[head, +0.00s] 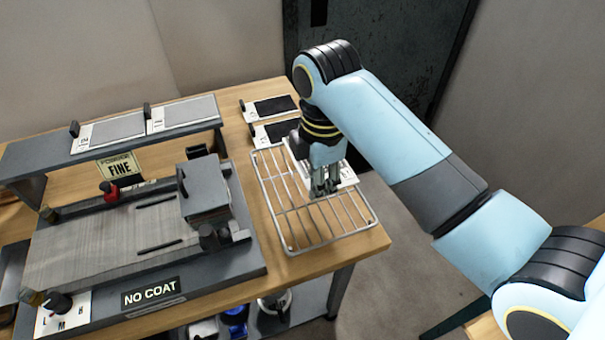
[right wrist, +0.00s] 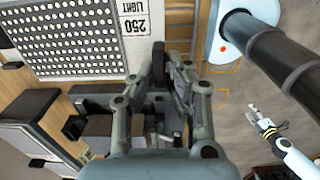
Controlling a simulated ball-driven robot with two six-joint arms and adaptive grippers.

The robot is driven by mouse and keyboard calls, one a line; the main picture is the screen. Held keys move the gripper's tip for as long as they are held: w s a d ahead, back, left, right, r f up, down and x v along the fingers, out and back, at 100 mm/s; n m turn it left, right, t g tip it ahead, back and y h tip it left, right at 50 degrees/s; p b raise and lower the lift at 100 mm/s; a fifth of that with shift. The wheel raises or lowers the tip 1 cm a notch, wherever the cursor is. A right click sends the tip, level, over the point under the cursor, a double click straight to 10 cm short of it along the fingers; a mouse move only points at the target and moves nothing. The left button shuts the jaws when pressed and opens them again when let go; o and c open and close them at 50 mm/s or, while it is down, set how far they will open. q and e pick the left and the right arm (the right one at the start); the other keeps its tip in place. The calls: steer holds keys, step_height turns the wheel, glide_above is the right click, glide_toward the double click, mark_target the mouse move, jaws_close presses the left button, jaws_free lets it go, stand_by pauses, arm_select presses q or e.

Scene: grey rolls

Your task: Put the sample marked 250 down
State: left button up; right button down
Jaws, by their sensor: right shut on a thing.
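The sample marked 250 is a white-edged card (head: 347,178) at the back of the wire rack (head: 320,228), mostly hidden behind my right gripper (head: 322,190). In the right wrist view the sample (right wrist: 137,48) shows its "250 LIGHT" label and a panel with rows of pale dots. My right gripper (right wrist: 172,62) is shut on it. The sample is over the rack; I cannot tell whether it touches the wires. My left gripper (right wrist: 257,114) is small in the right wrist view, away from the sample; its jaws are too small to read.
The rack's front is bare. A coating bench (head: 110,235) with "NO COAT" and "FINE" signs stands left of it. Two dark-panelled cards (head: 275,108) lie behind the rack. Two grey-panelled cards (head: 185,113) lie on the raised shelf (head: 50,150). The table's right edge is near the rack.

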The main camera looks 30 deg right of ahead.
glide_above(297, 194)
step_height(297, 194, down, 4)
steer(key=shift+f, duration=0.25)
step_height(297, 194, down, 4)
steer(key=shift+f, duration=0.1)
arm_select(q)
steer(key=shift+s+d+f, duration=0.15)
steer(key=shift+d+f, duration=0.1)
steer(key=shift+d, duration=0.1)
arm_select(e)
steer(key=c, duration=1.4)
jaws_free()
steer(key=shift+o, duration=0.2)
step_height(297, 194, up, 12)
steer(key=shift+r, duration=0.1)
arm_select(q)
steer(key=shift+a+r, duration=0.1)
steer(key=shift+r, duration=0.25)
